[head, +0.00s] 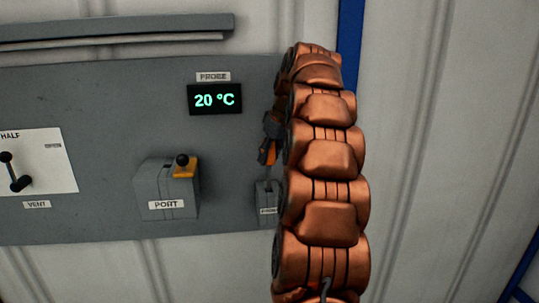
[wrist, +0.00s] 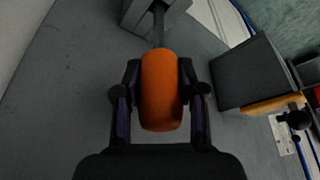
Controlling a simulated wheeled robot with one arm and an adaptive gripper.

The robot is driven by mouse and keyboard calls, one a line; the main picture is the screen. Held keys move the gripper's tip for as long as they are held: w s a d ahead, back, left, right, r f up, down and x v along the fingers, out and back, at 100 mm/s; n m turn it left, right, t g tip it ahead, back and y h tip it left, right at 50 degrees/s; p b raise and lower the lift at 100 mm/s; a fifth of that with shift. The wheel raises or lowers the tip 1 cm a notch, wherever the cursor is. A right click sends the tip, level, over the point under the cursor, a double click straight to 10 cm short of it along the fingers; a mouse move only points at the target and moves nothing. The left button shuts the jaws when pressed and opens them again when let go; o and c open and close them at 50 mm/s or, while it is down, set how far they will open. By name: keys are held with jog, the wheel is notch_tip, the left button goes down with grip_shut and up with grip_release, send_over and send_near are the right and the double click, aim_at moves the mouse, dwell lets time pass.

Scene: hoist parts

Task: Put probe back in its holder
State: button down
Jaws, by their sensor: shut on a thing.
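The probe has an orange handle (wrist: 161,90) and a thin dark stem. In the wrist view my gripper (wrist: 160,100) is shut on the handle, one finger on each side. The stem points at the small grey holder (wrist: 185,8) at the top and meets it; how deep it sits is hard to tell. In the head view my gripper (head: 270,138) is partly hidden by my copper arm, with the orange handle (head: 264,154) under it. The stem runs down to the holder (head: 265,192) on the panel, whose label is partly covered by my arm.
The grey PORT block (head: 168,190) with an orange piece and black knob stands left of the holder; the block also shows in the wrist view (wrist: 247,72). A display (head: 215,99) reads 20 °C. A VENT lever (head: 14,172) is at far left.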

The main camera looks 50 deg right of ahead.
jog(key=shift+f+b, duration=0.5)
jog(key=shift+b, duration=0.05)
dwell(0.9)
jog(key=shift+f+b, duration=1.5)
jog(key=shift+f, duration=0.65)
jog(key=shift+f+b, duration=0.7)
jog(key=shift+f, duration=0.3)
jog(key=c, duration=0.6)
grip_release()
jog(key=shift+r, duration=0.1)
jog(key=v, duration=0.7)
jog(key=shift+s+r, duration=0.15)
